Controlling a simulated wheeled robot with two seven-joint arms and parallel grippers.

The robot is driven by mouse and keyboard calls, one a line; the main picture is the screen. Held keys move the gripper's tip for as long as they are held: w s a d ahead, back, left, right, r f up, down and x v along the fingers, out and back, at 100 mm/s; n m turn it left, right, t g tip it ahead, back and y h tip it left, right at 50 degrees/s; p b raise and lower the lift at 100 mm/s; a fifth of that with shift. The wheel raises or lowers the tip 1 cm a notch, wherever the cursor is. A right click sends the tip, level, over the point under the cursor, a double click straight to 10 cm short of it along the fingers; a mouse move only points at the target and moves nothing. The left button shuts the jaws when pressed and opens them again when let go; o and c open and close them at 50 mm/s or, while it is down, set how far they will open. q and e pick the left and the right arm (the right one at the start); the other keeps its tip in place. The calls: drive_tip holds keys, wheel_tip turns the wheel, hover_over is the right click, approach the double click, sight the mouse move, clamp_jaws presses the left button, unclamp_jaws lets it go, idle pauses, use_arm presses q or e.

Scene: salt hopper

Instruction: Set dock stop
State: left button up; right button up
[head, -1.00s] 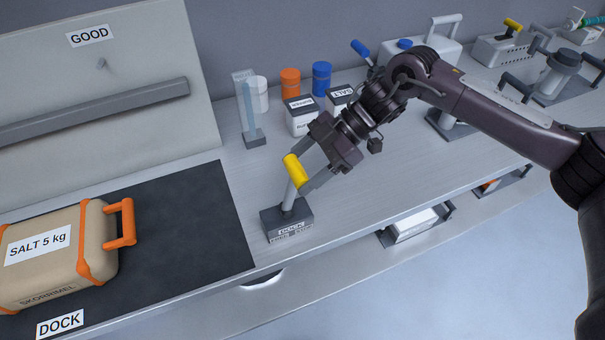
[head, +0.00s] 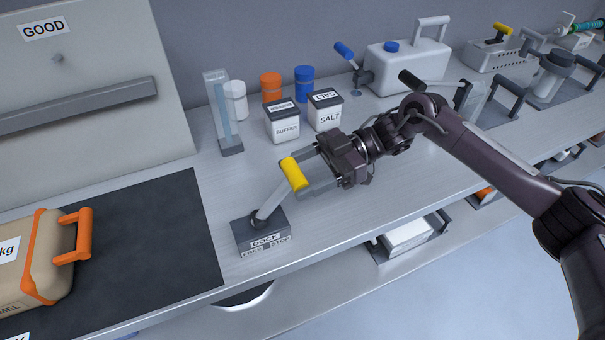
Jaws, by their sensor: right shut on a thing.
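The dock stop lever has a grey base (head: 262,233) labelled DOCK, with FREE and STOP on its front strip, and a yellow handle (head: 294,173) on a grey rod. The rod leans to the right, toward the STOP side. My right gripper (head: 300,172) is shut on the yellow handle, coming from the right. My left gripper is not in view.
A beige salt case (head: 35,258) with an orange handle lies on the black dock mat (head: 160,235) at left. BUFFER (head: 283,126) and SALT (head: 326,115) boxes stand behind the lever. A clear column (head: 222,110) stands behind left. The counter right of the lever is mostly clear.

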drive_tip(key=o, duration=1.4)
drive_tip(key=shift+d, duration=0.1)
drive_tip(key=shift+w, duration=0.1)
drive_tip(key=shift+b+v, duration=1.8)
drive_tip(key=shift+v, duration=2.1)
